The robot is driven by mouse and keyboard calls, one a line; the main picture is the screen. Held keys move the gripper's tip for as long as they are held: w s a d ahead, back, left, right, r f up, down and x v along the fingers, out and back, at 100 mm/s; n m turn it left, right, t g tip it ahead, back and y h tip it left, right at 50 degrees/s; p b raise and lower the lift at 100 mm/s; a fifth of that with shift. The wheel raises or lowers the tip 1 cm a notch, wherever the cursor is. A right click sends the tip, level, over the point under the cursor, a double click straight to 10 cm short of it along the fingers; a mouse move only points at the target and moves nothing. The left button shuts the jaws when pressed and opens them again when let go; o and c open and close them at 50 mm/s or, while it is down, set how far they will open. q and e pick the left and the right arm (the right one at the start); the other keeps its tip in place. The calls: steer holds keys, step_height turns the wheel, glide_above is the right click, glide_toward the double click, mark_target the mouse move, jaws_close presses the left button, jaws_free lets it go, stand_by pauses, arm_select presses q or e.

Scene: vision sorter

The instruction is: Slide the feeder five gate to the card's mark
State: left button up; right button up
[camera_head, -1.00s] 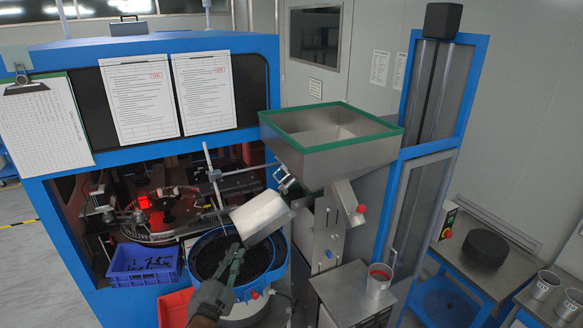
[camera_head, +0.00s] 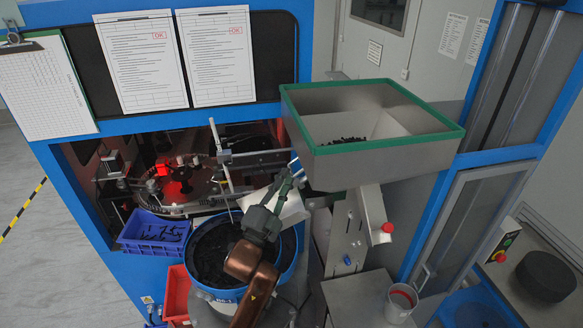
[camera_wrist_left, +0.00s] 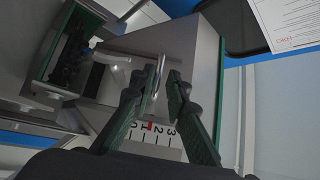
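The steel feeder hopper (camera_head: 375,125) with a green rim stands right of centre, some dark parts inside. My left gripper (camera_head: 292,170) reaches up to its lower left side. In the left wrist view my left gripper (camera_wrist_left: 163,78) has its two green fingers apart, one on each side of a thin metal rod (camera_wrist_left: 158,72). I cannot tell whether they touch it. A white scale (camera_wrist_left: 160,138) with digits and a red marker (camera_wrist_left: 149,127) lies behind the fingers, partly hidden by them. No card with a readable mark shows. My right gripper is not in view.
A blue-rimmed bowl (camera_head: 207,286) of dark parts sits below my left arm. A blue bin (camera_head: 150,246), a red bin (camera_head: 178,290) and a metal cup (camera_head: 399,308) stand nearby. Printed sheets (camera_head: 141,60) hang on the blue machine frame.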

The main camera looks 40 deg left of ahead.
mark_target(291, 172)
arm_select(q)
steer(key=x, duration=0.3)
steer(key=shift+w+d+f, duration=0.1)
steer(key=shift+d+f, duration=0.05)
steer(key=shift+f, duration=0.1)
steer(key=shift+r+p, duration=0.2)
steer(key=shift+p, duration=0.15)
steer(key=shift+w+f, duration=0.1)
steer(key=shift+c, duration=0.2)
jaws_close()
steer(key=shift+f, duration=0.25)
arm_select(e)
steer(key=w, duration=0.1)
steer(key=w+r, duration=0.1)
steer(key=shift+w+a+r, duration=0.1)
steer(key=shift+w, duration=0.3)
arm_select(q)
steer(key=shift+o, duration=0.2)
jaws_free()
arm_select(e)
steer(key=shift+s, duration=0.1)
